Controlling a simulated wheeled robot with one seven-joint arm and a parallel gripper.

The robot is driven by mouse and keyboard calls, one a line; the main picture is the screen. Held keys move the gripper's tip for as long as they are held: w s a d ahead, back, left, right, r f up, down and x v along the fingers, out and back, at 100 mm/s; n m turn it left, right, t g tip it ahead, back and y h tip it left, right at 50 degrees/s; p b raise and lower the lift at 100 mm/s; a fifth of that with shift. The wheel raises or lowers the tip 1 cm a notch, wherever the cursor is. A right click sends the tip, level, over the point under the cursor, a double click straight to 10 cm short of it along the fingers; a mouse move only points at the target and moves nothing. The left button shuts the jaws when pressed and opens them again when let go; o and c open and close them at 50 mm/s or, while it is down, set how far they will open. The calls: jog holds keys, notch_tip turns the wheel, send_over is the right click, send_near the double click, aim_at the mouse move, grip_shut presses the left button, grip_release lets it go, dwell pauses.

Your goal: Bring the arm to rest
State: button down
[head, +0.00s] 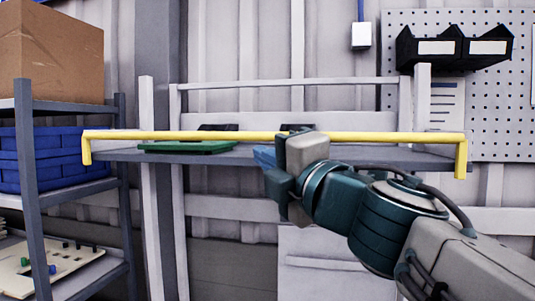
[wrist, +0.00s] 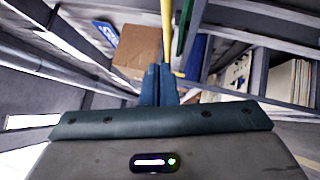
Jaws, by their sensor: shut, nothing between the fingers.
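My gripper (head: 263,157) is raised in front of the shelf, near its middle, with my arm reaching in from the lower right. Its blue fingers point left in the head view. In the wrist view the two fingers (wrist: 160,84) are pressed together with nothing between them. A long yellow bar (head: 380,137) with bent-down ends runs across the shelf front, just above my fingers in the head view. In the wrist view the yellow bar (wrist: 167,35) lies beyond the fingertips. I cannot tell whether they touch.
A green tray (head: 187,147) lies on the grey shelf (head: 110,155). A rack at left holds a cardboard box (head: 50,50), a blue basket (head: 60,158) and a board with small parts (head: 45,262). Black bins (head: 455,47) hang on the pegboard at right. The space at lower centre looks clear.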

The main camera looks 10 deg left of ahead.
dwell(0.3)
jog(key=w+d+f+m+h, duration=0.2)
jog(key=d+f+m+h, duration=0.5)
jog(key=d+f+m, duration=0.25)
jog(key=w+d+f+m+h, duration=0.3)
jog(key=d+f+m+h, duration=0.5)
jog(key=f, duration=0.3)
jog(key=s+d+f+m+g, duration=0.2)
jog(key=s+f+m+g, duration=0.3)
jog(key=f, duration=0.5)
jog(key=s+d+f+m+g+y, duration=0.1)
jog(key=s+d+f+m+g, duration=0.1)
jog(key=s+f+m+g, duration=0.4)
jog(key=s+f, duration=0.4)
jog(key=f, duration=0.1)
jog(key=shift+f, duration=0.25)
jog(key=shift+s, duration=0.1)
